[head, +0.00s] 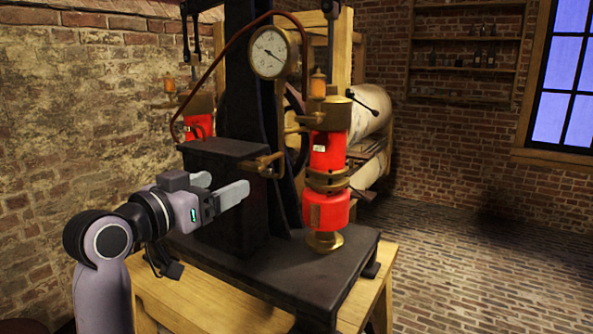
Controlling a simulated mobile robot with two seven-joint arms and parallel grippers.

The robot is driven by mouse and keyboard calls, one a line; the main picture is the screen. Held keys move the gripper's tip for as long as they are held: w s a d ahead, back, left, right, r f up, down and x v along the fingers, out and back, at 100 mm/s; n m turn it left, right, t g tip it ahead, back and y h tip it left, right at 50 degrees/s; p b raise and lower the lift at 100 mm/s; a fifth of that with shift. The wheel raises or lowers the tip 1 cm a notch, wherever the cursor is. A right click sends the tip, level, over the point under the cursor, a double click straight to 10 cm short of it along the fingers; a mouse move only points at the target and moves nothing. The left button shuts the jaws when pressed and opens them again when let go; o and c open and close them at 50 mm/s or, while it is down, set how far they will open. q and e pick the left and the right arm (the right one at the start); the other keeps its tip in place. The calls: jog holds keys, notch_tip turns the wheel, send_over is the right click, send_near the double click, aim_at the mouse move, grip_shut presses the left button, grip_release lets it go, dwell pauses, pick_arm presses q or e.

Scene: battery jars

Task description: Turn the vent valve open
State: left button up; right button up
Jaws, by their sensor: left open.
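A brass valve with a small handle (268,163) sticks out from the front right of the black block on the dark machine. It looks like the vent valve, but its turn position is too small to tell. My left gripper (226,183) is open and empty, with its pale fingers pointing right. In the picture it lies just below and left of the brass valve, apart from it. How far it is in depth I cannot tell. My right gripper is out of view.
A red cylinder with brass fittings (328,155) stands on the black base (285,272), right of the valve. A round gauge (269,51) and a copper pipe sit above. A wooden bench (205,292) carries the machine. The brick floor at right is clear.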

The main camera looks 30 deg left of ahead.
aim_at(247, 166)
pick_arm(q)
jog(key=shift+w+d+r+p, duration=0.2)
jog(key=shift+w+r, duration=0.05)
jog(key=shift+w, duration=0.9)
jog(key=shift+w+d+r+p, duration=0.15)
jog(key=shift+w+d+r, duration=0.1)
jog(key=shift+w, duration=0.95)
jog(key=shift+w+d+r+p, duration=0.15)
jog(key=shift+w+r+p, duration=0.1)
jog(key=shift+w, duration=0.9)
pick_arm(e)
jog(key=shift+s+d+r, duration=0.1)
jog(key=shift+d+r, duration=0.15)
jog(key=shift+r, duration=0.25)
pick_arm(q)
jog(key=c, duration=1)
jog(key=shift+c, duration=0.2)
